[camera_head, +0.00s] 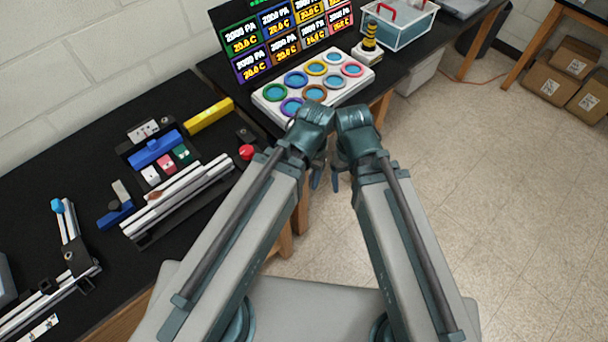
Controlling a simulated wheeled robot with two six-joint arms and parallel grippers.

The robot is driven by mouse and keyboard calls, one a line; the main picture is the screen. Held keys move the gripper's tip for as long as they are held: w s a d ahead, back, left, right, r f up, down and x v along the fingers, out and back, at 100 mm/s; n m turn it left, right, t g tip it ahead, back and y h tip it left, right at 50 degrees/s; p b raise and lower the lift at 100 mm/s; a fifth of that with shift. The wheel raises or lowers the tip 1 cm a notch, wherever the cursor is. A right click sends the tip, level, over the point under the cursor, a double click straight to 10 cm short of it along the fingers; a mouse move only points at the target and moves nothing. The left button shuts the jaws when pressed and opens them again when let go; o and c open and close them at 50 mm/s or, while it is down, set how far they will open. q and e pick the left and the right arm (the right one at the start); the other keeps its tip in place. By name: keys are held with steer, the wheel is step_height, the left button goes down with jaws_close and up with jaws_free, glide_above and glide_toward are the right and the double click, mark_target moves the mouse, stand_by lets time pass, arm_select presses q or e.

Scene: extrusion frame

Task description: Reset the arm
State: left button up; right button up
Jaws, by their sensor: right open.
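Both my arms reach forward from the bottom of the head view and fold down at their far ends, close side by side. My right gripper (335,181) shows only as small dark blue finger parts below the wrist, over the gap between table and floor. It is open, and I see nothing held in it. My left gripper is mostly hidden behind its own arm; a dark blue tip (316,179) shows there, and its opening cannot be made out.
A black table (70,165) on the left holds aluminium extrusions (178,195), a blue block (155,148), a yellow bar (209,115) and a red button (247,152). Beyond my arms are a white tray with coloured rings (270,107) and a display panel (240,73).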

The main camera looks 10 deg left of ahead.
step_height(320, 180, down, 3)
steer(key=b, duration=0.3)
steer(key=shift+f, duration=0.2)
stand_by(2.2)
